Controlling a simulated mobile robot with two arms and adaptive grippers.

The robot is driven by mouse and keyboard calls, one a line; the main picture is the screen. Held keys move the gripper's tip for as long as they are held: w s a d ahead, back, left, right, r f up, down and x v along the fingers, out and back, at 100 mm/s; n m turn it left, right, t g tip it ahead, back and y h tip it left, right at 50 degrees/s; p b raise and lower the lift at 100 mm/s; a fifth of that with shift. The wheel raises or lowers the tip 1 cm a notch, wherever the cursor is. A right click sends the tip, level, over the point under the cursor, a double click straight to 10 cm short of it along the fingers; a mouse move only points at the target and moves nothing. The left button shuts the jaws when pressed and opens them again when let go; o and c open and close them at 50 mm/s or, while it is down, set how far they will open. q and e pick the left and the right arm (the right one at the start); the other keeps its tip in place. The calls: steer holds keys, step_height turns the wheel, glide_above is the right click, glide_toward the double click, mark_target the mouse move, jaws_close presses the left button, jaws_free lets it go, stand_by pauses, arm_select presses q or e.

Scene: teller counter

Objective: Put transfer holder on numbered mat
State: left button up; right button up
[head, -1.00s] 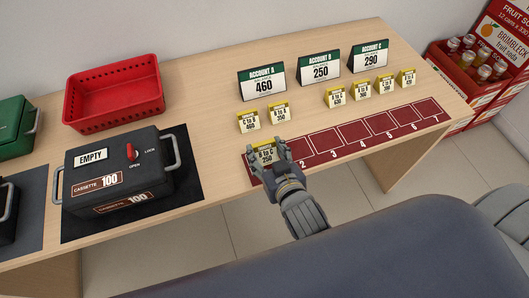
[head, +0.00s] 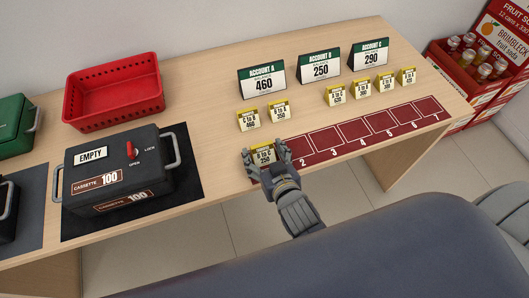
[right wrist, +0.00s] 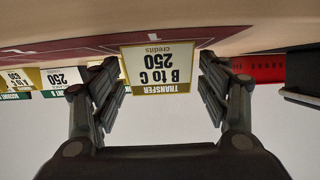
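The transfer holder "B to C 250" (head: 263,155), a small yellow and white tent-shaped card stand, is upright on the left end of the dark red numbered mat (head: 354,132), at the square left of 2. In the right wrist view the holder (right wrist: 160,68) appears upside down, between two spread fingers. My right gripper (head: 268,162) is open around it; its fingers (right wrist: 160,90) are beside the holder's edges with narrow gaps. My left gripper is not in view.
Several other transfer holders (head: 361,88) stand behind the mat, with account signs (head: 319,67) further back. A cassette (head: 118,172) and a red basket (head: 114,92) are at left. The mat's squares 2 to 7 are empty.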

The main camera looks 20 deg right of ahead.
steer(key=shift+r, duration=0.15)
steer(key=v, duration=1.2)
steer(key=s+a+f+n+g+y, duration=0.1)
steer(key=s+f+g, duration=0.3)
steer(key=f, duration=1.2)
steer(key=s+a+f+n+g, duration=0.1)
steer(key=s+f+g, duration=0.3)
steer(key=f, duration=1.3)
steer(key=s+d+f+g, duration=0.2)
steer(key=s+d+f, duration=0.4)
steer(key=s+f, duration=0.2)
steer(key=s+d+f+g+h, duration=0.1)
steer(key=s+d+f+g, duration=0.1)
steer(key=s+d+f, duration=0.4)
steer(key=s+f, duration=0.2)
steer(key=s, duration=0.2)
steer(key=shift+f+g, duration=0.2)
steer(key=shift+g, duration=0.1)
